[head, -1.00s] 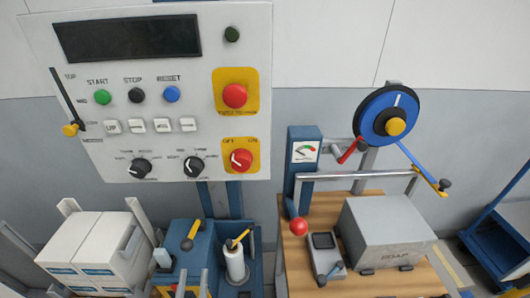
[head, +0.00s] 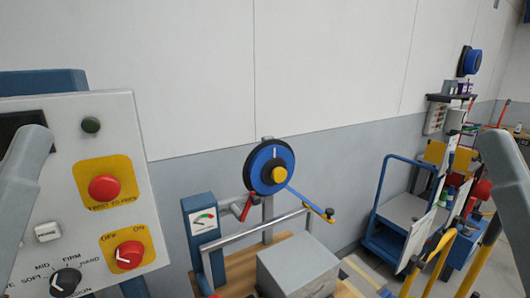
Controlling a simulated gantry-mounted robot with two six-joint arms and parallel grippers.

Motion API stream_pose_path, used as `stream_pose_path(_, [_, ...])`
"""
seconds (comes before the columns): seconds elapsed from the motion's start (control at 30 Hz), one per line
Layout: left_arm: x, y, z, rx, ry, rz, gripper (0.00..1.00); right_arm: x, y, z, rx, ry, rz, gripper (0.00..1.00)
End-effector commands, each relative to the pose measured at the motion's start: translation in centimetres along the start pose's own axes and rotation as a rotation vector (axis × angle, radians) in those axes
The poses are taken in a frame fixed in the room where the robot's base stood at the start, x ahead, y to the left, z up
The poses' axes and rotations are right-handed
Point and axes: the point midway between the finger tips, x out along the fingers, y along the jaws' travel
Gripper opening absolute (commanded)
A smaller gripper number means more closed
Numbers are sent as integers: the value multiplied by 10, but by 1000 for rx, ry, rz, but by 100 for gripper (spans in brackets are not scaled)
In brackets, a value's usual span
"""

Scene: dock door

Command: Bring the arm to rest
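Two grey arm links of mine show, one at the left edge and one at the right edge of the head view. Neither gripper is in the picture, so I cannot see their fingers or whether they hold anything. The control panel (head: 125,230) stands at the left with a red emergency button (head: 105,188) and a red OFF/ON rotary switch (head: 129,255). The switch's white pointer lies on the left side of its knob.
A strapping stand with a blue reel (head: 262,170), a gauge (head: 204,220) and a grey box (head: 298,265) stands at the lower middle. A blue cart (head: 385,225), a cluttered shelf (head: 450,110) and yellow rails (head: 440,252) stand at the right.

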Motion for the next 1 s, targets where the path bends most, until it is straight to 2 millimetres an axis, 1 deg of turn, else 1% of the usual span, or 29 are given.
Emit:
stream_pose_path(0.03, [22,0,-14,-28,-20,2,59,21,0,-18,0,-3,0,59])
stream_pose_path(0.1, [44,0,-34,-25,-16,3,59,43,0,-40,0,0,0,59])
stream_pose_path(0.17, [61,0,-49,-24,-17,4,59,59,0,-55,0,2,0,59])
stream_pose_path(0.27, [92,-1,-76,-24,-17,5,59,90,0,-83,0,1,0,59])
stream_pose_path(0.37, [127,-1,-107,-23,-18,5,59,124,0,-115,0,0,0,59])
stream_pose_path(0.4, [142,-2,-120,-23,-18,5,59,139,0,-129,0,0,0,59])
stream_pose_path(0.57, [203,-2,-174,-23,-18,5,59,199,1,-183,0,0,0,59])
stream_pose_path(0.6, [218,-3,-187,-23,-18,5,59,213,1,-197,0,0,0,59])
stream_pose_path(0.7, [251,-3,-216,-23,-18,6,59,246,1,-227,0,0,0,59])
stream_pose_path(0.8, [274,-4,-236,-23,-19,6,59,269,1,-248,0,0,0,59])
stream_pose_path(0.83, [279,-4,-241,-23,-19,6,59,273,1,-252,0,0,0,59])
stream_pose_path(0.9, [285,-4,-247,-23,-19,6,59,280,1,-258,0,0,0,59])
stream_pose_path(1.0, [288,-4,-249,-23,-19,6,59,282,1,-260,0,0,0,59])
